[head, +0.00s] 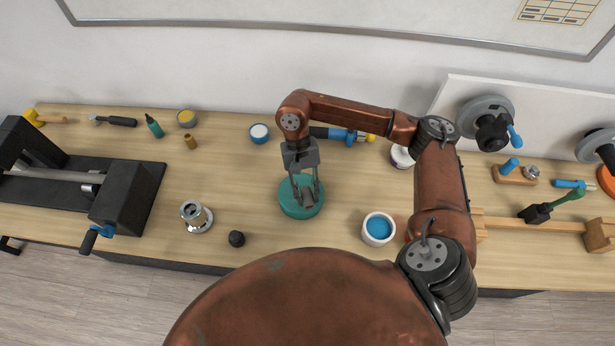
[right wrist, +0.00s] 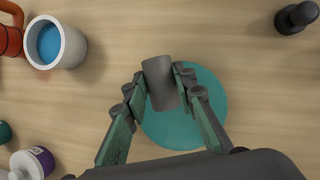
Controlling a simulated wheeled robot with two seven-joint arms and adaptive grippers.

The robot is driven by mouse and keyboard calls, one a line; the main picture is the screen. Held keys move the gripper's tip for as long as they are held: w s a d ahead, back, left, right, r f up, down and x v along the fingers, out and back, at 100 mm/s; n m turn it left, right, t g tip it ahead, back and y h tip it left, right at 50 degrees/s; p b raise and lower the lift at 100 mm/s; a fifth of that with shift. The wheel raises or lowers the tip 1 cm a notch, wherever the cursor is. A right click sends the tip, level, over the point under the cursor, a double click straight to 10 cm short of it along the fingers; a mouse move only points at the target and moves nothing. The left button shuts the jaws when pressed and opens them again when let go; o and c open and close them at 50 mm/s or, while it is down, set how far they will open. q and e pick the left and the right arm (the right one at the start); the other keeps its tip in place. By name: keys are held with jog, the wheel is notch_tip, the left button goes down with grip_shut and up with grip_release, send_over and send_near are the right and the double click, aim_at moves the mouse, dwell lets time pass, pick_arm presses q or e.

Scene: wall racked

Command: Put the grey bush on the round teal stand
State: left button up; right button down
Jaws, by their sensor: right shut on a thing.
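The round teal stand (head: 287,205) sits on the bench in the middle of the head view. It also shows in the right wrist view (right wrist: 205,130), partly behind my fingers. My right gripper (head: 305,199) is over the stand and shut on the grey bush (right wrist: 160,82), a dark grey cylinder between its two fingertips. In the right wrist view the bush overlaps the upper left part of the stand. I cannot tell whether the bush touches the stand. My left gripper is not in view.
A white cup with blue inside (head: 378,229) stands right of the stand. A small black knob (head: 236,239) and a silver flanged part (head: 196,217) are to its left. A small blue and white tub (head: 259,133) is behind. Bare bench lies left of the stand.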

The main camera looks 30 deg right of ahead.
jog(key=s+d+r+m+t+y+p, duration=0.15)
jog(key=s+m+t+y+p, duration=0.3)
jog(key=s+m, duration=0.75)
jog(key=m+t+p, duration=0.2)
jog(key=m+p, duration=0.3)
jog(key=m, duration=0.4)
send_over(345, 201)
jog(key=s, duration=0.1)
jog(key=shift+h, duration=0.45)
jog(key=f, duration=0.6)
jog(key=shift+d, duration=0.35)
jog(key=shift+w+d+f, duration=0.15)
jog(key=shift+d+f, duration=0.15)
jog(key=shift+f, duration=0.15)
notch_tip(345, 201, down, 3)
jog(key=shift+d+r+p, duration=0.1)
jog(key=shift+p, duration=0.85)
jog(key=shift+f, duration=0.2)
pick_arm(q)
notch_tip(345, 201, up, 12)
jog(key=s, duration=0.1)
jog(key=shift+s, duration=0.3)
pick_arm(e)
jog(key=shift+f, duration=0.1)
